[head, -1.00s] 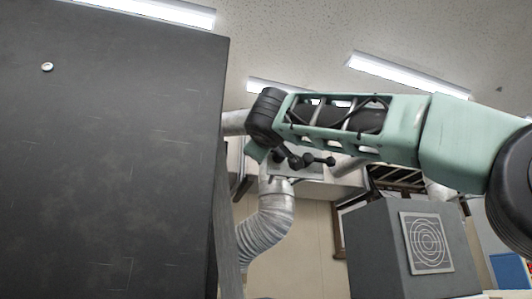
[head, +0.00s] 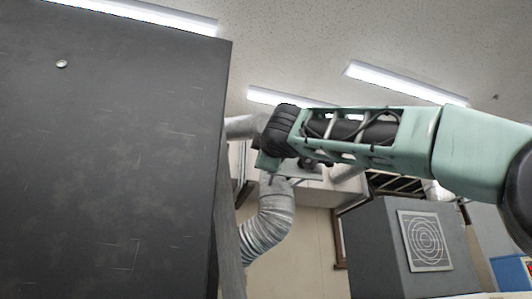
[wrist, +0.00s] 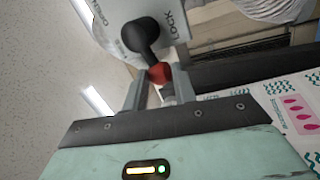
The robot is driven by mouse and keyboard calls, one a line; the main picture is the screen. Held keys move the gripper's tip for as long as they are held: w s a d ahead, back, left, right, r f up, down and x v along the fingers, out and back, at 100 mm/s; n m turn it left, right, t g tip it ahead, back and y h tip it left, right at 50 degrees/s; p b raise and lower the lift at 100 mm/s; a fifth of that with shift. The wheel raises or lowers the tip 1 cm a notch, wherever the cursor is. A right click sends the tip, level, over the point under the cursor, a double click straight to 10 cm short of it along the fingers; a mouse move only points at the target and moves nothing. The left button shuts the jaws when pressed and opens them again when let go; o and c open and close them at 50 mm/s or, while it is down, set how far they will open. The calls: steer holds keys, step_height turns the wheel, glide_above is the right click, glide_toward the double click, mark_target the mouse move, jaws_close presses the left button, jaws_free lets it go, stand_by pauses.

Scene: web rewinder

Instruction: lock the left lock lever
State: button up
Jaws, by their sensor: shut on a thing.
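In the wrist view the lock lever (wrist: 148,38) is a black arm with a round black pivot and a red ball end. It sits in front of a pale plate (wrist: 185,22) printed with LOCK on its right side and a partly cut-off word on its left. The lever's red end lies between the grey fingers of my gripper (wrist: 160,75), which is shut on it. The lever slants from its pivot down to the fingers. In the head view my arm covers most of the grey lever bracket (head: 305,172), and the grip is hidden.
A large dark panel (head: 110,160) fills the left of the head view, close to my arm's end. A silver duct (head: 268,220) hangs below the arm. A grey box with a ringed plate (head: 425,240) stands lower right. Printed web material (wrist: 285,110) shows at right in the wrist view.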

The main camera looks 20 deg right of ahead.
steer(key=shift+f, duration=0.1)
steer(key=o, duration=1)
steer(key=shift+s, duration=0.1)
steer(key=b+v, duration=0.9)
steer(key=v, duration=0.8)
steer(key=shift+a, duration=0.1)
